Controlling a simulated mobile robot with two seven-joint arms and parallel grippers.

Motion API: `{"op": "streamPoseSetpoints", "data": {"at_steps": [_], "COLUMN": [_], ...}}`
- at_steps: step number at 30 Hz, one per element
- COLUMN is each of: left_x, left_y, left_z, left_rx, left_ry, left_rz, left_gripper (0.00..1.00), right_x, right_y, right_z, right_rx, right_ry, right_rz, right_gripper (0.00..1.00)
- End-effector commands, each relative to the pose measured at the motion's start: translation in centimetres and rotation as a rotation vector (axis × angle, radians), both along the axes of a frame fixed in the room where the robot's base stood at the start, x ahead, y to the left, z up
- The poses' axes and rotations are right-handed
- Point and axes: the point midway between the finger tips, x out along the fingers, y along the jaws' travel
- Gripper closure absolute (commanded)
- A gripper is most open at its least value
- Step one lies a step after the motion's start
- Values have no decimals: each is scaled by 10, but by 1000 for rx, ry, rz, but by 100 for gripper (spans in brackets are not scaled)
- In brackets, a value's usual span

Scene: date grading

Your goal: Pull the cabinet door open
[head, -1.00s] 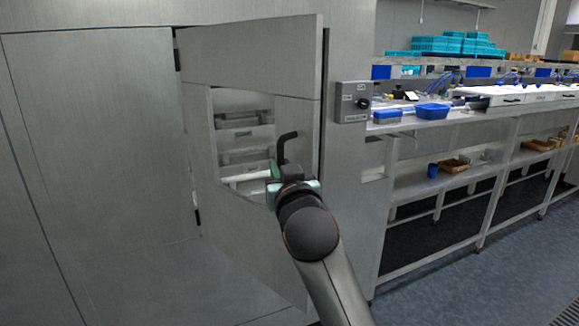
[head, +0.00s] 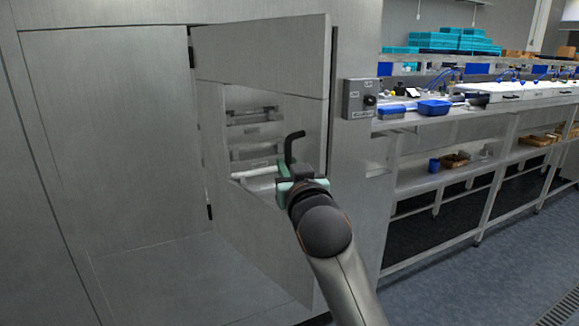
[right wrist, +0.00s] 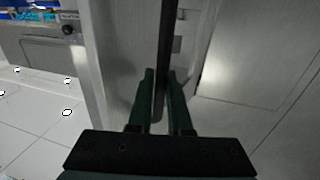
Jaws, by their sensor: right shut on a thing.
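The grey metal cabinet door (head: 262,58) has a window and hinges on its left side. It stands ajar, its right edge toward me, with a narrow dark strip beside that edge. Its dark bar handle (head: 289,150) rises above my right gripper (head: 287,176) in the head view. In the right wrist view the handle (right wrist: 166,50) runs as a dark upright bar between the two fingers of my right gripper (right wrist: 162,105), which is shut on it. The lower handle is hidden by the gripper and arm. My left gripper is not in view.
A switch box (head: 360,98) is on the panel just right of the door. A long steel bench (head: 455,120) with blue trays (head: 434,108) runs along the right. The floor (head: 480,285) in front of the bench is clear.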

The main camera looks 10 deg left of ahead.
Motion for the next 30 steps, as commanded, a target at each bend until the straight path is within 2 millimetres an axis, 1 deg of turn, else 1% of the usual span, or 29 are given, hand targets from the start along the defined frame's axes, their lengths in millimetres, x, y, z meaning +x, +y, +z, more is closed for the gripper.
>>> {"op": "streamPoseSetpoints", "data": {"at_steps": [5,6,14,30], "left_x": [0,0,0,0], "left_y": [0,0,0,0], "left_z": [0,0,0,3], "left_rx": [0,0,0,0], "left_ry": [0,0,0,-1], "left_rz": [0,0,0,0], "left_gripper": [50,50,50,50], "right_x": [0,0,0,2], "right_y": [0,0,0,-2], "right_z": [1,1,0,1], "right_rx": [0,0,0,0], "right_ry": [-2,-2,-1,0], "right_rz": [1,1,0,-1], "right_gripper": [100,82,53,53]}}
